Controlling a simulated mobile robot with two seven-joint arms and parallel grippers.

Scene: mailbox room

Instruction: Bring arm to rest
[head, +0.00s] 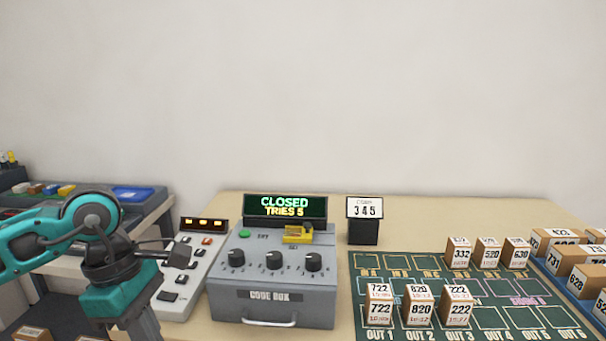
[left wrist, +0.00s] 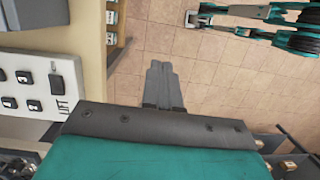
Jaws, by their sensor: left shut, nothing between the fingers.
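My left arm, teal and black, comes in from the left in the head view. Its gripper (head: 147,326) points down beside the keypad panel, and the lower end is cut off by the frame edge. In the left wrist view the left gripper's two grey fingers (left wrist: 162,72) lie together, shut and empty, over the tiled floor. A second teal arm, which looks like my right one, shows at the top right of the left wrist view. Its small grey gripper end (left wrist: 191,19) is too small to read as open or shut.
The table holds a keypad panel (head: 187,262), a grey code box (head: 270,307) with a display reading CLOSED, TRIES 5 (head: 285,206), a 345 card stand (head: 364,228), and a green mat (head: 400,274) with several numbered boxes. A blue tray (head: 577,301) stands right; a shelf (head: 82,262) is left.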

